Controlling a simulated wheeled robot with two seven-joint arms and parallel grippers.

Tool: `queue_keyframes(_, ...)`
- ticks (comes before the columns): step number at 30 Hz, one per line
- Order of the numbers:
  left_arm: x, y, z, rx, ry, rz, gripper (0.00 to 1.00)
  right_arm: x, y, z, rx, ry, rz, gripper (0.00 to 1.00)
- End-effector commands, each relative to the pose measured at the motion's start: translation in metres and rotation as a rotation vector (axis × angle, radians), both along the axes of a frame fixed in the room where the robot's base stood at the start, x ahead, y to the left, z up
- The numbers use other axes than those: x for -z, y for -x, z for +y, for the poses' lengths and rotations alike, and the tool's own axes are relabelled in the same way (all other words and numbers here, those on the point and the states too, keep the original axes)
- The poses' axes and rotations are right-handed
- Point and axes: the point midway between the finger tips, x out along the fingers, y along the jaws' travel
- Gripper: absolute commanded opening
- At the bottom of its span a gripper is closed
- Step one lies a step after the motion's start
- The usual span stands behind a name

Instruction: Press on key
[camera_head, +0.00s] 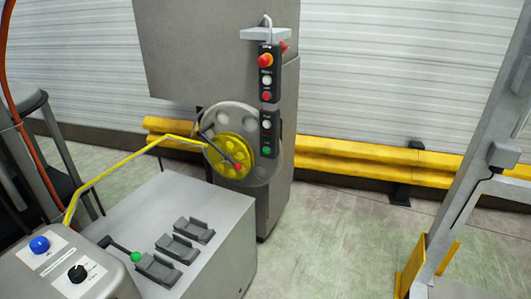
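A black hanging push-button box (275,88) is on the front of a grey cabinet. It carries a red mushroom button (265,61), a white button (266,80), a smaller red button (266,96), a lower white button (266,124) and a green button (267,150). At the lower left, a grey console has a blue button (39,244) and a black rotary knob (77,273). I cannot tell which of these is the task's key. Neither of my grippers is in view, and nothing touches the buttons.
A yellow and grey wheel (233,155) sits beside the box. A yellow bent bar (110,172) crosses above a grey block (226,250) with black pedal-like parts. A yellow guard rail (345,164) runs along the wall. The floor (335,240) at centre right is clear.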

Motion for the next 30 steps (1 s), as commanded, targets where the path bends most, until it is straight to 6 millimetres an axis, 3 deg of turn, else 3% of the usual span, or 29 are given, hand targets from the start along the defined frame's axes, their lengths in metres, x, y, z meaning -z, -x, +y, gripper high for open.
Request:
queue_keyframes(5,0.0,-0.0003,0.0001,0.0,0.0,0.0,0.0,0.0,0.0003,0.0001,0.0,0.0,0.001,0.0)
queue_keyframes(30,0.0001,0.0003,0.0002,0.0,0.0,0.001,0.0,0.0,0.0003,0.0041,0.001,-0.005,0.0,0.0)
